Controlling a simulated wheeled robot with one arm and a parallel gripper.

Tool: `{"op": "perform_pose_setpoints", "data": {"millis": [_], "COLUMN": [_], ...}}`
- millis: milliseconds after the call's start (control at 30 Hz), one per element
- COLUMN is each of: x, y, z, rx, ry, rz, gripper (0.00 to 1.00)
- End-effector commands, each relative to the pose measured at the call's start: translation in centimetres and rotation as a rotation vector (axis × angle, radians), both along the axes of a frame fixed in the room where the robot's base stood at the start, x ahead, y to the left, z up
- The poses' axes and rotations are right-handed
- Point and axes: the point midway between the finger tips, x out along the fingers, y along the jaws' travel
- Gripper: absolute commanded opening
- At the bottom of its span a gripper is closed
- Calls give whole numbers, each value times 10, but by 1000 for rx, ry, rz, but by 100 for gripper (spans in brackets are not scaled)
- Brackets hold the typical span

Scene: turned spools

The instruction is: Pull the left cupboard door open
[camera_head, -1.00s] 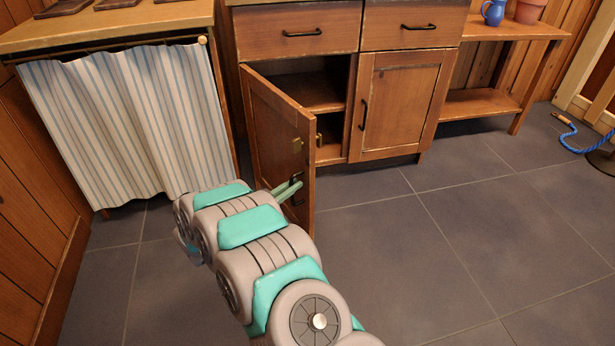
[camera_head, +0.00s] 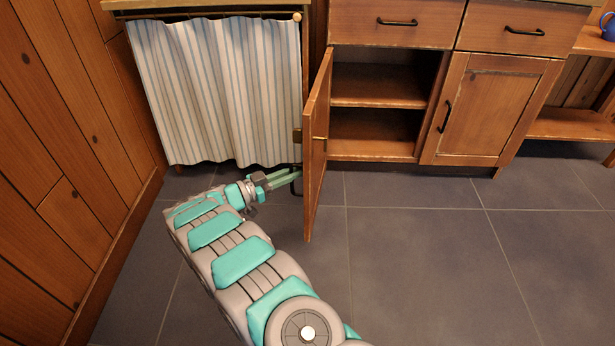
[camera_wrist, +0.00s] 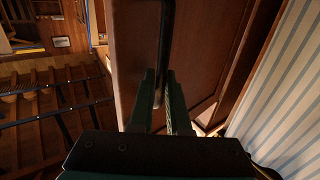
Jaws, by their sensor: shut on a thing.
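The left cupboard door (camera_head: 317,150) stands wide open, swung out toward me and seen nearly edge-on in the head view. Its inside faces the open shelves (camera_head: 375,105) on its right. My gripper (camera_head: 292,178) is at the door's outer side, low down and left of it. In the wrist view, my gripper (camera_wrist: 160,100) has its two green fingers shut around the dark bar handle (camera_wrist: 166,50) on the door's face (camera_wrist: 205,55). In the head view the handle is mostly hidden behind the door edge and fingers.
A wooden wall (camera_head: 60,130) runs along the left. The tiled floor (camera_head: 430,260) right of the door is clear.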

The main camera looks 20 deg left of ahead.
Motion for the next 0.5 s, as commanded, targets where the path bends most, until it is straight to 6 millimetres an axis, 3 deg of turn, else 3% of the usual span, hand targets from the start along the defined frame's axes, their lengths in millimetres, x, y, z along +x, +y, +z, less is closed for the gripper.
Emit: {"op": "perform_pose_setpoints", "data": {"millis": [200, 500], "x": [3, 4], "y": [24, 42], "z": [0, 0], "rx": [1, -4], "ry": [-4, -3], "rz": [2, -2], "gripper": [0, 0]}}
